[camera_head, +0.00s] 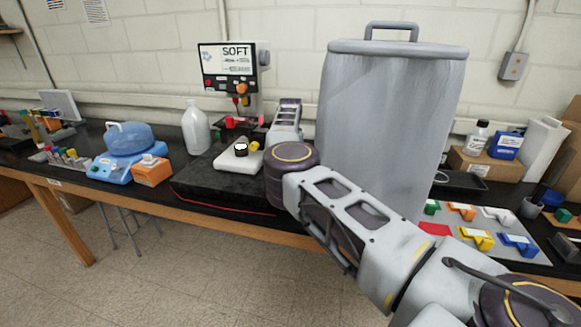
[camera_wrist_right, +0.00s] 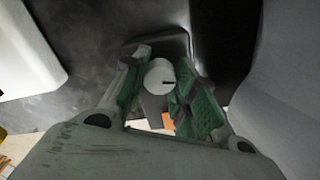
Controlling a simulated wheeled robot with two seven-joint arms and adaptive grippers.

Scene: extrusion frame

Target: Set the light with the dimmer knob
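In the right wrist view a round pale knob (camera_wrist_right: 158,77) with a short dark mark sits on a dark grey box (camera_wrist_right: 172,47). My right gripper (camera_wrist_right: 165,72) has its green-padded fingers spread, one on each side of the knob; I cannot tell whether they touch it. In the head view my right gripper (camera_head: 287,108) reaches over the black bench, just left of the big grey bin, and the knob is not visible there. My left gripper is not in view.
The tall grey bin (camera_head: 390,120) stands close to the right of my right gripper. Colored blocks (camera_head: 478,240) lie at the right.

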